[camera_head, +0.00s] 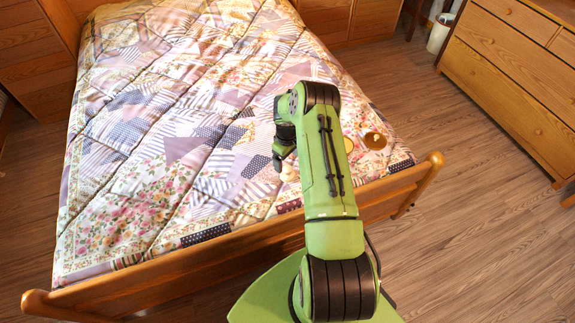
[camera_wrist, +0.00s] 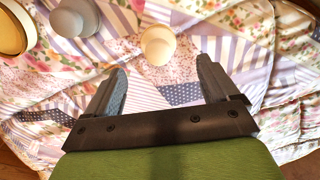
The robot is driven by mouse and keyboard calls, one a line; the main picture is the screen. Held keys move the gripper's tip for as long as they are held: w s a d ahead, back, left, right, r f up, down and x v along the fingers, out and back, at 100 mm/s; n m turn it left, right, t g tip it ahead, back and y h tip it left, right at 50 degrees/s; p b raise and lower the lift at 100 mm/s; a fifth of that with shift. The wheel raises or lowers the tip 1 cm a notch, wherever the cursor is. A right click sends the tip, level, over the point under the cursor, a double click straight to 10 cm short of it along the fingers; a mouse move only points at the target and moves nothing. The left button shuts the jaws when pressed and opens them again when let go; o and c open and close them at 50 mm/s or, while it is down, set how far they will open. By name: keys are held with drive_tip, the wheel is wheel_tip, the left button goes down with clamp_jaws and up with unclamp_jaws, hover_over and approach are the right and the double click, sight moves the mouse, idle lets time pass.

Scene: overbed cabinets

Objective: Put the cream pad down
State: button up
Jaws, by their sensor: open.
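The cream pad (camera_wrist: 157,45), a small rounded cream piece, rests on the patchwork bedspread in the wrist view. It lies just beyond the fingertips of my gripper (camera_wrist: 162,70), near the middle of the gap and apart from both fingers. My gripper is open and nothing is between its fingers. In the head view my gripper (camera_head: 279,158) is low over the foot end of the bed, and a cream patch (camera_head: 290,173) shows beside it, partly hidden by my arm.
A brown round dish (camera_head: 376,141) lies near the bed's right edge. The wooden footboard (camera_head: 180,262) borders the bed. Open bedspread (camera_head: 190,90) spreads left.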

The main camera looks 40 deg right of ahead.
wheel_tip(320, 180, up, 7)
drive_tip(key=p, duration=0.1)
wheel_tip(320, 180, up, 16)
drive_tip(key=f+t, duration=0.1)
hover_over(287, 168)
drive_tip(key=a, duration=0.6)
drive_tip(key=s+a+r+t+h, duration=0.1)
drive_tip(key=s+a+r, duration=0.15)
drive_tip(key=r, duration=0.35)
drive_tip(key=s+a+r, duration=0.2)
drive_tip(key=a+r, duration=0.1)
drive_tip(key=r, duration=0.2)
drive_tip(key=s+a+r+m+t, duration=0.1)
drive_tip(key=s+a+r, duration=0.1)
drive_tip(key=s, duration=0.5)
drive_tip(key=s+a+r+m+t, duration=0.1)
drive_tip(key=s+a+r, duration=0.2)
drive_tip(key=s, duration=0.5)
drive_tip(key=s+a+r+t+y, duration=0.1)
drive_tip(key=s+a+r, duration=0.2)
drive_tip(key=s+a, duration=0.2)
drive_tip(key=s, duration=0.2)
drive_tip(key=shift+s+m+t, duration=0.3)
drive_tip(key=shift+m, duration=0.1)
drive_tip(key=shift+r, duration=0.1)
